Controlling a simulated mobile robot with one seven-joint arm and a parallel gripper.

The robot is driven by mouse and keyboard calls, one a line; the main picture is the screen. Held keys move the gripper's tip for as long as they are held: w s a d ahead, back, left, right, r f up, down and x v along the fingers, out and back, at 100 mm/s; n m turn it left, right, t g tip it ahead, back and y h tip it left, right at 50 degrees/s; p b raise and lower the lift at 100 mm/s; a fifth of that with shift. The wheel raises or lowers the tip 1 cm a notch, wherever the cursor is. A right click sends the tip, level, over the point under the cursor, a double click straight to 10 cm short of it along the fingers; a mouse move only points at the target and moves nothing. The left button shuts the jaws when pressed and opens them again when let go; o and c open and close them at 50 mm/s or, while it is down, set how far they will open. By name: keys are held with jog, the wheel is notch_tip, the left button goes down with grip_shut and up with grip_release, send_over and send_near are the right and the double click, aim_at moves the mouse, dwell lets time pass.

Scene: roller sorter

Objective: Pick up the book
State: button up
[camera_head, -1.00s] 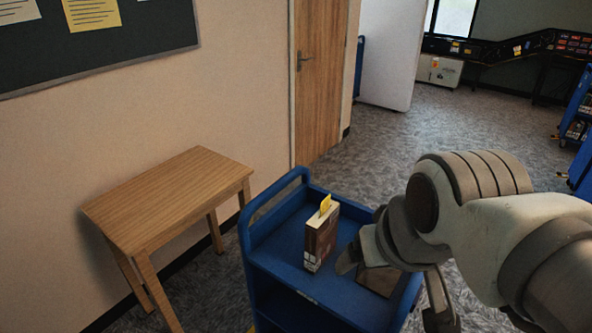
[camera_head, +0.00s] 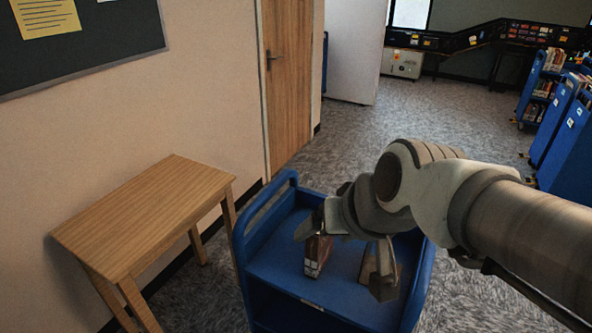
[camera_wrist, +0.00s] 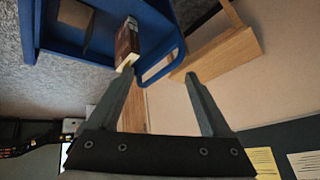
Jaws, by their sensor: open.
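A brown book (camera_head: 315,260) stands upright on the top shelf of a blue cart (camera_head: 268,232). My gripper hides its upper part in the head view. In the wrist view the book (camera_wrist: 127,38) shows near the top, just past the tip of the left finger, with a pale edge towards me. My gripper (camera_head: 342,262) is open and empty above the cart. In the wrist view the gripper (camera_wrist: 161,76) has its fingers wide apart, and the book is not between them. I cannot tell whether a finger touches the book.
A second brown book-like item (camera_wrist: 75,24) lies on the cart's shelf, partly hidden by my gripper in the head view. A wooden table (camera_head: 145,215) stands left of the cart by the wall. Blue book carts (camera_head: 560,125) stand at the far right. Carpet beyond is clear.

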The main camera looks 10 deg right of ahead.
jog(key=w+a+f+m+t+b, duration=0.1)
jog(key=w+a+f+m, duration=0.1)
jog(key=w+a+f, duration=0.3)
jog(key=w+a+f+m+t, duration=0.1)
jog(key=w+a+f, duration=0.15)
jog(key=w, duration=0.45)
jog(key=m+t+h+b, duration=0.1)
jog(key=m+t+h, duration=0.25)
jog(key=h, duration=0.65)
send_near(321, 242)
jog(key=a+r, duration=0.3)
jog(key=r, duration=0.3)
jog(key=s+f+b+x, duration=0.1)
jog(key=b+x, duration=0.2)
jog(key=x, duration=1.4)
jog(key=shift+d+f+g, duration=0.25)
jog(key=shift+f+g, duration=0.1)
jog(key=shift+g, duration=0.1)
jog(key=shift+w, duration=0.1)
grip_shut()
